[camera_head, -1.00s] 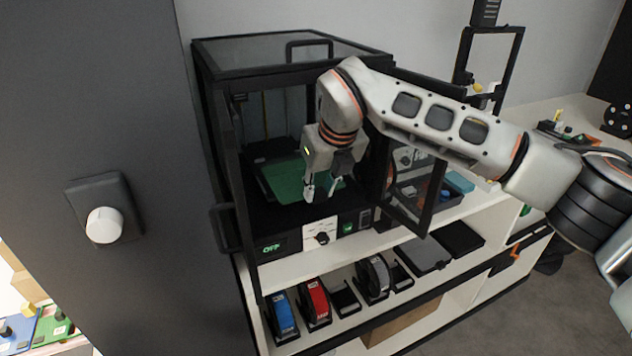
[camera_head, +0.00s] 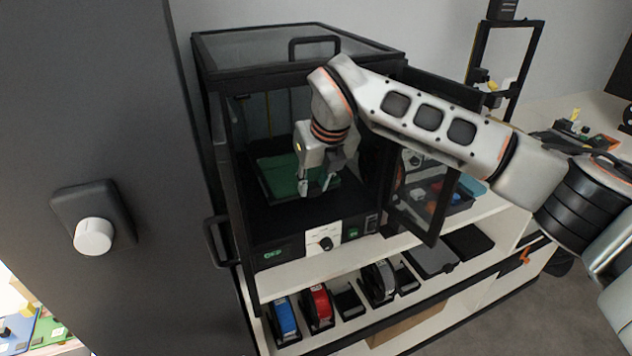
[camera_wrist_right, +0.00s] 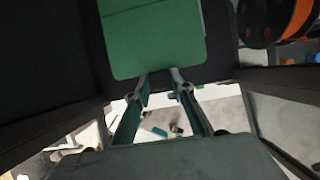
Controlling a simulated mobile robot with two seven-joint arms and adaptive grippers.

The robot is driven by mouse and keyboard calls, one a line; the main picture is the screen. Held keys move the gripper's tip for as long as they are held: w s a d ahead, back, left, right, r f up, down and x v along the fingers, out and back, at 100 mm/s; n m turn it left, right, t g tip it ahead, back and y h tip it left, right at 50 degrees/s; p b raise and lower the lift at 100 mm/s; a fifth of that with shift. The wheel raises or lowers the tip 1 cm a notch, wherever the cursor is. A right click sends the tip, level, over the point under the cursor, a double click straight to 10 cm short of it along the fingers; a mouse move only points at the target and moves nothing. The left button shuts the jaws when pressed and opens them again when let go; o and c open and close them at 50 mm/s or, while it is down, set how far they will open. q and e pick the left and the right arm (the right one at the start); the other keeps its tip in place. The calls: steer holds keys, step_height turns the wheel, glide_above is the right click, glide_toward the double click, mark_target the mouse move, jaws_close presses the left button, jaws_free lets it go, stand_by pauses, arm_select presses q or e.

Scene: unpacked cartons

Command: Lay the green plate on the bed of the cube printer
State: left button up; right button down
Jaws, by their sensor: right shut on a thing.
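The green plate (camera_head: 283,177) is inside the black cube printer (camera_head: 300,225), whose front door (camera_head: 427,205) stands open to the right. The plate lies over the dark bed; I cannot tell whether it rests fully on it. My right gripper (camera_head: 313,188) reaches in through the front opening and is shut at the plate's near edge. In the right wrist view the green plate (camera_wrist_right: 155,38) extends away from the fingertips (camera_wrist_right: 160,78), which meet its near edge. My left gripper is not in view.
A dark panel with a white knob (camera_head: 93,236) stands close on the left. A tray of small parts (camera_head: 440,192) sits behind the open door. The printer's frame surrounds my gripper closely.

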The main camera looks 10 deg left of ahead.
steer(key=shift+w+a, duration=0.1)
steer(key=shift+w, duration=0.05)
steer(key=shift+w+a+f, duration=0.1)
steer(key=shift+w, duration=0.1)
steer(key=shift+w+a, duration=0.2)
steer(key=shift+w, duration=0.15)
steer(key=shift+w+a, duration=0.3)
steer(key=shift+w, duration=0.1)
arm_select(q)
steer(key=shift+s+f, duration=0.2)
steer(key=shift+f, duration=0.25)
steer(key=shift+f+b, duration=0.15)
steer(key=shift+b, duration=0.3)
arm_select(e)
steer(key=shift+f, duration=0.3)
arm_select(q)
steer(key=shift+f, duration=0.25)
arm_select(e)
steer(key=shift+f, duration=0.35)
arm_select(q)
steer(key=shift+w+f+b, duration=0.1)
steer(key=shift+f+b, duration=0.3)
steer(key=shift+b, duration=0.3)
arm_select(e)
steer(key=shift+f, duration=0.55)
